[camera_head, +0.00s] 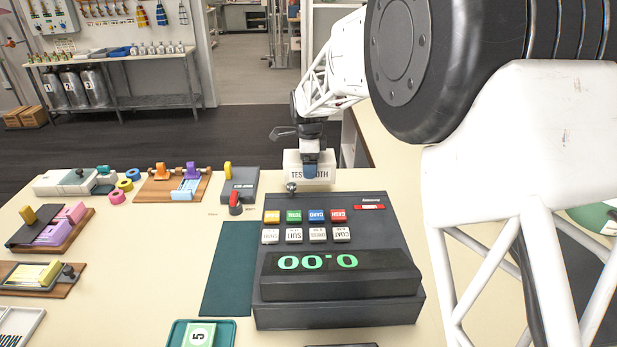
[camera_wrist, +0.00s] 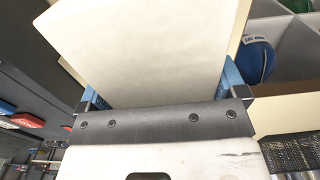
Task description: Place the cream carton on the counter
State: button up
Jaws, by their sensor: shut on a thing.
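The cream carton (camera_head: 326,163), marked with partly hidden letters, is at the far edge of the counter, behind the cash register. My gripper (camera_head: 310,170) is in front of it and covers the middle of its lettering. In the wrist view the pale carton (camera_wrist: 145,45) fills the space between the blue fingertips of my gripper (camera_wrist: 160,95), which is shut on it. The counter (camera_head: 225,260) is cream-coloured. I cannot tell whether the carton's underside touches it.
The black cash register (camera_head: 335,275) stands close in front of the carton. A grey device with a red part (camera_head: 240,187) is to its left. A dark green mat (camera_head: 230,270) lies left of the register. Free counter shows around the mat. My arm blocks the right side.

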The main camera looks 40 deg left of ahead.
jog(key=shift+f, duration=0.1)
jog(key=shift+f, duration=2.35)
jog(key=shift+f, duration=0.2)
jog(key=o, duration=0.8)
jog(key=shift+c, duration=0.2)
jog(key=shift+r, duration=0.1)
notch_tip(320, 180, up, 12)
jog(key=shift+r, duration=0.1)
